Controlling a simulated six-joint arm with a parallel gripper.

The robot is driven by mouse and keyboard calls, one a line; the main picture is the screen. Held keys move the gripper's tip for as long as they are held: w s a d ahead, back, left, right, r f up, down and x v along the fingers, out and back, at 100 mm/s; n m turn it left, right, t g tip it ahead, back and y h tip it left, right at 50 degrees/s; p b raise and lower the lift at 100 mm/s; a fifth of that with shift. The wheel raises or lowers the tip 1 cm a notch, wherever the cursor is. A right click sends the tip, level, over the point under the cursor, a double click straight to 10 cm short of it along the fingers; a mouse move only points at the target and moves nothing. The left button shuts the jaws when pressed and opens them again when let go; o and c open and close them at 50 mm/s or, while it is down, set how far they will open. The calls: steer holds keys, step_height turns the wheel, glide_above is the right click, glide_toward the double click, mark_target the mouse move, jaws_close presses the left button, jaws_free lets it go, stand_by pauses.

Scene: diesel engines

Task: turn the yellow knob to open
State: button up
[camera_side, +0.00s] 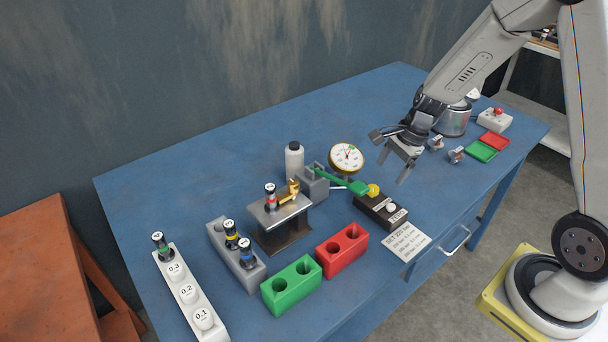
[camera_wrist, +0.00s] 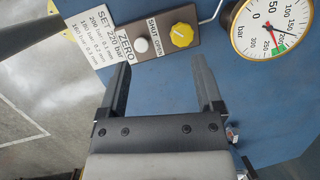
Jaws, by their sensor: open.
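The yellow knob (camera_wrist: 181,34) sits on a dark brown control box (camera_wrist: 160,31) beside a white button (camera_wrist: 141,45). The wrist view shows the words SHUT and OPEN next to it. In the side view the knob (camera_side: 374,190) is at the back end of the box (camera_side: 380,211), close to a green lever (camera_side: 343,181). My gripper (camera_side: 404,168) is open and empty, above the table to the right of the knob. In the wrist view my gripper's fingers (camera_wrist: 161,75) point towards the box, with the knob beyond them and apart from them.
A pressure gauge (camera_wrist: 275,28) stands close to the knob; it also shows in the side view (camera_side: 346,158). A label card (camera_side: 406,241) lies in front of the box. Red (camera_side: 342,250) and green (camera_side: 292,285) blocks stand to the left. A metal pot (camera_side: 454,119) is behind my gripper.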

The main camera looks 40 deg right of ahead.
mark_target(374, 188)
steer(key=d+m, duration=0.1)
steer(key=w+d+f+m, duration=0.1)
steer(key=m, duration=0.1)
steer(key=w+d+f+m+y, duration=0.1)
steer(key=m, duration=0.1)
steer(key=shift+w+d+t, duration=0.15)
steer(key=shift+w+t, duration=0.05)
steer(key=shift+t, duration=0.1)
steer(key=shift+f, duration=0.1)
steer(key=shift+x, duration=3.7)
jaws_close()
